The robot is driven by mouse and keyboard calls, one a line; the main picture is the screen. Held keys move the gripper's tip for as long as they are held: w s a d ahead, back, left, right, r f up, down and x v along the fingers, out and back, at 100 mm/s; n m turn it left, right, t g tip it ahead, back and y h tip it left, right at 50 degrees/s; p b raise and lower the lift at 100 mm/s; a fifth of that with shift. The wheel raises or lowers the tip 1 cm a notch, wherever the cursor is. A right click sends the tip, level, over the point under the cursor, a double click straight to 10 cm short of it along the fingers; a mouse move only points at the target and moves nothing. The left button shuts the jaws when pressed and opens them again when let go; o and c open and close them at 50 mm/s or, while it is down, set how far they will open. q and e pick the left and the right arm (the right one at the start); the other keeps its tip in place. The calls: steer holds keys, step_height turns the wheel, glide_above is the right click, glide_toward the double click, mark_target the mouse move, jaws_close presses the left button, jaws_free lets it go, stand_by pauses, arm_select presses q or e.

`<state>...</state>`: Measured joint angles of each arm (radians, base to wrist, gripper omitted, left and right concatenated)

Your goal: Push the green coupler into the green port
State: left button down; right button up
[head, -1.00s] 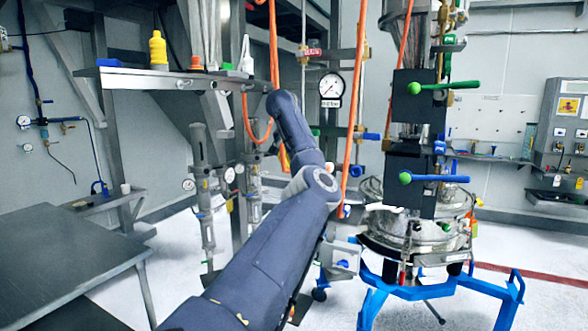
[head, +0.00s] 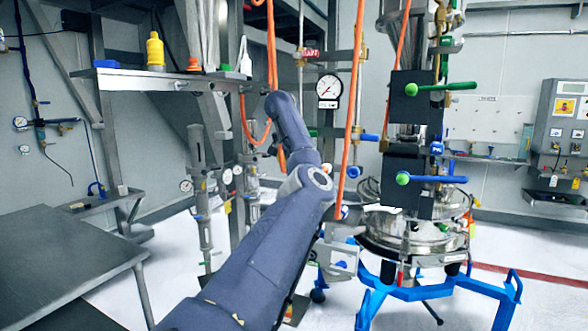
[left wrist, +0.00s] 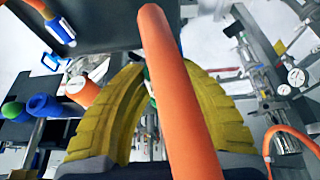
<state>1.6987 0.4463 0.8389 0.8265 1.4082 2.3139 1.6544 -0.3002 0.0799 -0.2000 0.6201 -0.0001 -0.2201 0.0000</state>
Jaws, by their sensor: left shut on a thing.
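My left arm rises through the middle of the head view, and its gripper is hidden there behind the arm. In the left wrist view the yellow-padded fingers of my left gripper (left wrist: 148,78) are closed in around a small green piece, apparently the green coupler (left wrist: 149,73). Only a sliver of it shows. An orange hose (left wrist: 175,80) crosses in front of the fingers and hides most of the grip. I cannot make out the green port for certain in either view. My right gripper is in neither view.
A steel vessel (head: 395,243) on a blue frame (head: 455,290) stands right of my arm. Black valve blocks with a green-handled lever (head: 440,87) and a blue-handled lever (head: 435,179) sit above it. Orange hoses hang near a round gauge (head: 329,87). A metal table (head: 70,255) is at left.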

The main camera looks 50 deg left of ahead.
arm_select(q)
steer(key=shift+w+a, duration=0.1)
steer(key=c, duration=1.1)
jaws_free()
